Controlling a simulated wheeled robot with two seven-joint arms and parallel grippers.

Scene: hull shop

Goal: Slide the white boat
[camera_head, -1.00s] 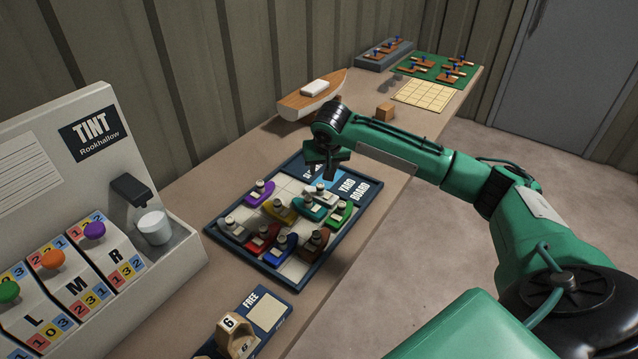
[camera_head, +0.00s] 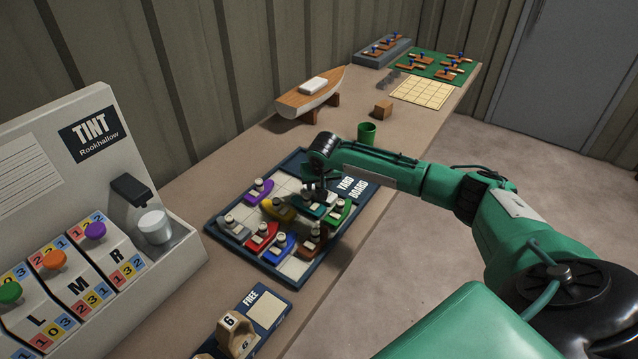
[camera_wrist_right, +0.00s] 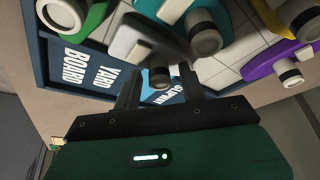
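The white boat (camera_wrist_right: 128,42) is on the yard board (camera_wrist_right: 40,50), close in front of my right gripper (camera_wrist_right: 160,84) in the right wrist view. The gripper's two dark fingers are apart, and the boat's dark-topped post shows between them; I see no clear contact. In the head view my right gripper (camera_head: 316,188) is low over the upper part of the yard board (camera_head: 222,243) and hides much of the white boat. Teal (camera_head: 310,209), green (camera_head: 338,212) and yellow (camera_head: 277,209) boats sit close by. My left gripper is not in view.
Purple (camera_head: 257,193), grey (camera_head: 234,229), red (camera_head: 261,238), blue (camera_head: 279,249) and brown (camera_head: 309,245) boats crowd the board. A green cup (camera_head: 367,132) and a wooden block (camera_head: 382,109) stand beyond it. The tint machine (camera_head: 60,200) is at left.

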